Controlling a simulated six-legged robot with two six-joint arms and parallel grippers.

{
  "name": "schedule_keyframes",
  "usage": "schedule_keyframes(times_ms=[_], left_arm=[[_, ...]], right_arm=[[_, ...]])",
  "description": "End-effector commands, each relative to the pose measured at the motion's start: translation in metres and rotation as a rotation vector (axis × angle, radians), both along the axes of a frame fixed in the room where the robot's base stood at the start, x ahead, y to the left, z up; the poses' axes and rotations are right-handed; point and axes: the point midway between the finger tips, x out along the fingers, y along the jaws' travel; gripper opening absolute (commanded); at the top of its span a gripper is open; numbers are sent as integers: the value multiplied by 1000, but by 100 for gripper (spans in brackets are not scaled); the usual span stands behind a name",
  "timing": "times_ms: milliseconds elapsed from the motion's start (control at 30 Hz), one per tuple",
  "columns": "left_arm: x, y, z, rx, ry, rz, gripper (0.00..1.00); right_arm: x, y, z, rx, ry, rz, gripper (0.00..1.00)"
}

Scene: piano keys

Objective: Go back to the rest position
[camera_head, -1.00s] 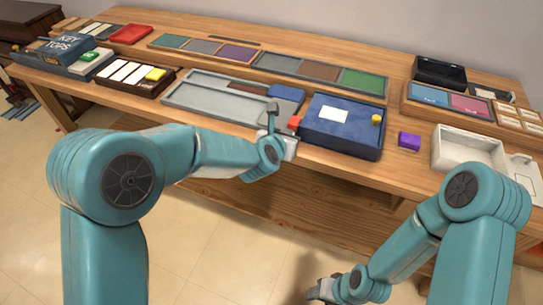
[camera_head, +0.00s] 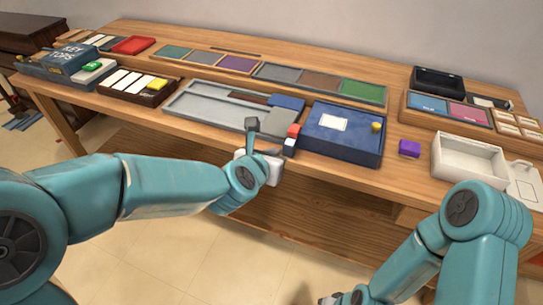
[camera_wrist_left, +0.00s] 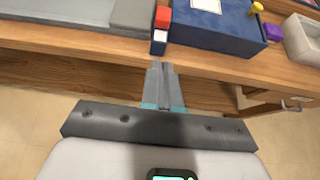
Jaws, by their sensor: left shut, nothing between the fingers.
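My left gripper (camera_wrist_left: 163,70) is shut and empty in the left wrist view, its fingers pointing towards the table's front edge. In the head view my left wrist (camera_head: 262,170) hangs in front of that edge, and its fingers are largely hidden. A small red block (camera_wrist_left: 162,17) with a dark-and-white block (camera_wrist_left: 158,42) by it sits beyond the fingertips, apart from them, beside the blue box (camera_wrist_left: 215,28). My right gripper (camera_head: 335,299) is only partly in view at the bottom edge of the head view, low in front of the table; its jaws cannot be made out.
The wooden table (camera_head: 403,175) holds a grey tray (camera_head: 185,101), the blue box with a yellow knob (camera_head: 376,127), a purple block (camera_head: 409,148) and a white open box (camera_head: 468,157). A drawer handle (camera_wrist_left: 290,104) sticks out under the tabletop. Open floor lies in front.

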Motion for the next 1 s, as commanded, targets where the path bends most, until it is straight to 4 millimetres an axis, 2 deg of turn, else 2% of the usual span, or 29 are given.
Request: schedule_keyframes(times_ms=[533,667,767,833,933,967,1000], left_arm=[[-6,1,2,0,0,0,0],[0,18,-5,6,26,35,0],[3,50,-45,33,128,96,0],[-9,77,-91,74,237,120,0],[-49,107,-161,216,390,21,0],[-65,113,-180,280,427,-52,0],[-89,120,-204,370,468,-176,0]], right_arm=[[0,0,0,0,0,0,52],[0,0,7,0,0,0,52],[0,0,19,0,0,0,52],[0,0,29,0,0,0,52],[0,0,43,0,0,0,52],[0,0,46,0,0,0,52],[0,0,51,0,0,0,52]])
